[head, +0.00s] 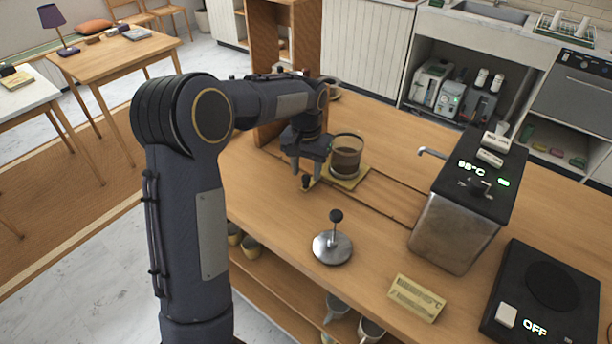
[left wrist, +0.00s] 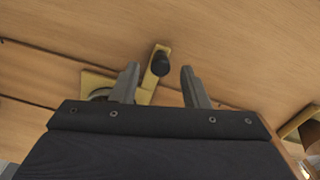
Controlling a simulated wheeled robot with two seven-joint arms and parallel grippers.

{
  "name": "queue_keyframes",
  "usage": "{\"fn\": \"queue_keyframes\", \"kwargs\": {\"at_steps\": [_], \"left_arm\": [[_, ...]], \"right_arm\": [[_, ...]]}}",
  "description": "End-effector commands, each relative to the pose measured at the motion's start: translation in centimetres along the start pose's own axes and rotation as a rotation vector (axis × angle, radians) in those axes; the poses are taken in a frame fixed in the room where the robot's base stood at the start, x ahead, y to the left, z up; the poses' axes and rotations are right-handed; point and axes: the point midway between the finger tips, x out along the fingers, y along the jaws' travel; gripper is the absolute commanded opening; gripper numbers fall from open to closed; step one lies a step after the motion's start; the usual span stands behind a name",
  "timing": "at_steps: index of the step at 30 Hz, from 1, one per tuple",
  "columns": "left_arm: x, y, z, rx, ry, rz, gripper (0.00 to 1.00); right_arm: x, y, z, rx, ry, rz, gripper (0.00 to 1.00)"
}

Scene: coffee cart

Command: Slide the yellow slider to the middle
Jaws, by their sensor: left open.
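The yellow slider (head: 352,184) lies on the wooden counter on a dark groove track. A glass of dark coffee (head: 346,157) stands on it. Its dark knob (head: 305,183) sits at the end of a yellow tab. My left gripper (head: 307,173) points down over the knob, with its jaws open. In the left wrist view, the knob (left wrist: 162,62) and the slider's tab (left wrist: 150,84) show between the fingertips of the left gripper (left wrist: 160,69). I cannot tell whether a finger touches the knob. The right gripper is not in view.
A tamper-like tool (head: 333,246), a label plate (head: 417,298) and a black scale (head: 545,300) reading OFF sit nearer. A wooden shelf unit (head: 272,40) rises behind my arm.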

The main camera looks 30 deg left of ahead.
Motion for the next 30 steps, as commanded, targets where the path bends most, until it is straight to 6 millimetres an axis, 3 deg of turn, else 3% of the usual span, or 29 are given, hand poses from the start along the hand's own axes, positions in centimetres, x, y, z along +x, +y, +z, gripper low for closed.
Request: {"fn": "queue_keyframes", "kwargs": {"at_steps": [3,9,26,30], "left_arm": [[-2.2,0.0,-0.1,0.000,0.004,0.001,0.41],[-4.5,0.0,-0.1,0.001,0.002,0.000,0.41],[-4.9,0.0,0.0,0.000,0.001,0.001,0.41],[-5.9,-0.3,1.5,-0.007,0.022,0.030,0.41]], "right_arm": [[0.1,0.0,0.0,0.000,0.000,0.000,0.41],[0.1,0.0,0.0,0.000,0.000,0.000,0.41],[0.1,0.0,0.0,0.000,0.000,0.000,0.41],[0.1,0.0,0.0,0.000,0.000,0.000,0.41]]}}
